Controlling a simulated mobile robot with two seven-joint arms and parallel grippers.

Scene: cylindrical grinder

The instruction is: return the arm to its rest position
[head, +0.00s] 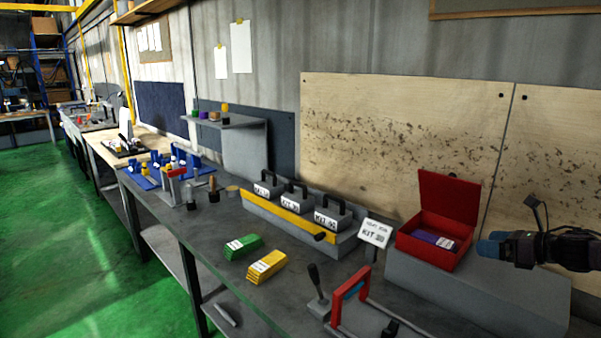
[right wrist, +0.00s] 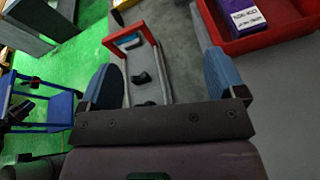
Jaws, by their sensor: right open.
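My right gripper (head: 489,248) comes in from the right edge in the head view, its blue fingertips just right of the open red box (head: 428,248). In the right wrist view my right gripper (right wrist: 165,84) has its two blue fingers wide apart with nothing between them. Beyond the fingers lies the grey fixture with a red handle (right wrist: 140,70), lower down on the bench. My left gripper does not show in the head view.
The red box holds a purple block (head: 432,238) and stands on a grey raised block (head: 470,297). A kit sign (head: 375,233) stands left of it. Green (head: 243,247) and yellow (head: 266,267) blocks lie on the bench. A red-handled fixture (head: 349,292) is at the front.

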